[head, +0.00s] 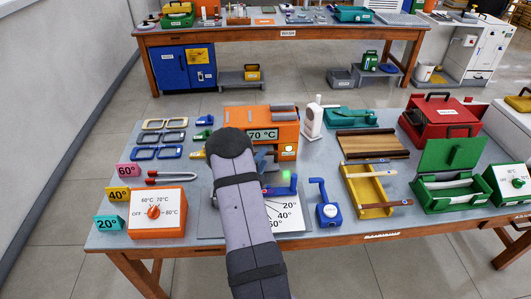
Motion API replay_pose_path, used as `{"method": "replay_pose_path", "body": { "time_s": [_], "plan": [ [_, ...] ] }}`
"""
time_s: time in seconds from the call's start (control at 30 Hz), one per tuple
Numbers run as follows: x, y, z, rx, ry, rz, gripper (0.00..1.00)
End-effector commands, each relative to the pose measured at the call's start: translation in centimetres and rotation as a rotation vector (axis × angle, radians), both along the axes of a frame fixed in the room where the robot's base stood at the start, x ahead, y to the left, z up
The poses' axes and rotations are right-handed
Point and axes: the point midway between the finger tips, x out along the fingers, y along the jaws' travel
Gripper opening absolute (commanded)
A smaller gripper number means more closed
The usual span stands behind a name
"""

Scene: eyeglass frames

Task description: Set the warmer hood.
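The orange warmer (287,128) stands at the back middle of the table. Its front display reads 70 °C, and a small light glows at its lower right. Grey parts show along its top; I cannot tell which part is the hood or how it is set. An orange control box (172,222) with a dial marked OFF, 60, 70 and 80 °C stands at the front left. My grey arm crosses in front of the warmer and covers its left and lower part. My gripper is hidden behind the arm, so its fingers and anything in them cannot be seen.
Several eyeglass frames (172,137) lie at the back left, near coloured angle cards (128,170). An angle sheet (286,217) and blue fixture (328,212) are right of my arm. A yellow tray (372,212), green box (448,190) and red toolbox (442,122) fill the right side.

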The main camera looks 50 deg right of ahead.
Motion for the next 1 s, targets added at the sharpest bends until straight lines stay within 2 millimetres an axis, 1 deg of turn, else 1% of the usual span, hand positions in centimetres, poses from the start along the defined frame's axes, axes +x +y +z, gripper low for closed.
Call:
{"method": "replay_pose_path", "body": {
  "time_s": [0.03, 0.2, 0.4, 0.57, 0.83, 0.87, 0.9, 0.97, 1.0],
  "plan": [
    [0.2, -0.6, 0.0, 0.000, 0.000, -0.001, 0.31],
    [0.9, -2.3, -0.3, 0.000, 0.000, -0.001, 0.31],
    [1.5, -3.6, -0.7, 0.001, 0.001, 0.001, 0.31],
    [1.7, -4.1, -0.8, 0.001, 0.001, 0.001, 0.31],
    [1.7, -4.1, -0.8, 0.001, 0.001, 0.001, 0.31],
    [1.7, -4.1, -0.8, 0.001, 0.001, 0.001, 0.24],
    [1.7, -4.1, -0.8, 0.001, 0.001, 0.001, 0.14],
    [1.7, -4.1, -0.8, 0.001, 0.001, 0.001, 0.00],
    [1.7, -4.1, -0.8, 0.001, 0.001, 0.001, 0.00]
  ]
}}
